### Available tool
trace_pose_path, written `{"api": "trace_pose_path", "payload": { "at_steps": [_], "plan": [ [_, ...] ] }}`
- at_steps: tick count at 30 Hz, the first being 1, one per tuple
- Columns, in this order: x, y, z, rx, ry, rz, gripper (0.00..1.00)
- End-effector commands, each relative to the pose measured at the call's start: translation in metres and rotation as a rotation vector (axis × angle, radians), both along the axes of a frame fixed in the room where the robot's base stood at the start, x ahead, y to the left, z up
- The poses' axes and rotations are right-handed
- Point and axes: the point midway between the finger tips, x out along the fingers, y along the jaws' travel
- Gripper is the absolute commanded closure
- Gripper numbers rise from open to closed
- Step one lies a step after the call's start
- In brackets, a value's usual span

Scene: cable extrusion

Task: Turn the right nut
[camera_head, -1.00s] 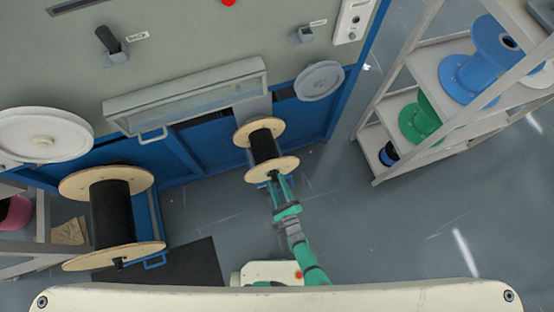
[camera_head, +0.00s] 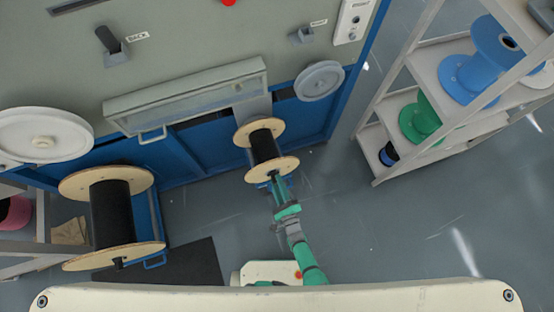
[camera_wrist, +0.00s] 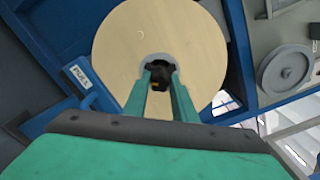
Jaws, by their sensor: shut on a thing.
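The right nut (camera_wrist: 160,72) is a dark knob at the centre of the wooden flange of the right spool (camera_head: 265,146). In the wrist view the flange (camera_wrist: 120,45) faces me. My gripper (camera_wrist: 160,84) has its two green fingers on either side of the nut and is shut on it. In the head view my gripper (camera_head: 276,182) reaches up to the near flange of the right spool. The nut is too small to make out there.
A larger left spool (camera_head: 110,215) stands beside the blue and grey machine (camera_head: 200,45). A shelf rack (camera_head: 375,150) with blue and green spools stands at the right. The floor (camera_head: 400,225) right of my arm is clear.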

Motion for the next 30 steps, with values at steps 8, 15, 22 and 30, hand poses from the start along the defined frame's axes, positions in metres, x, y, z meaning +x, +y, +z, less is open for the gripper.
{"api": "trace_pose_path", "payload": {
  "at_steps": [8,15,22,30],
  "plan": [
    [0.001,-0.0003,0.0002,-0.216,-0.069,-0.004,0.98],
    [0.001,-0.0011,0.0004,-0.434,-0.139,-0.005,0.98],
    [0.0012,-0.0007,0.0008,-0.643,-0.207,-0.005,0.98],
    [0.0009,-0.0008,0.001,-0.887,-0.285,-0.004,0.98]
  ]
}}
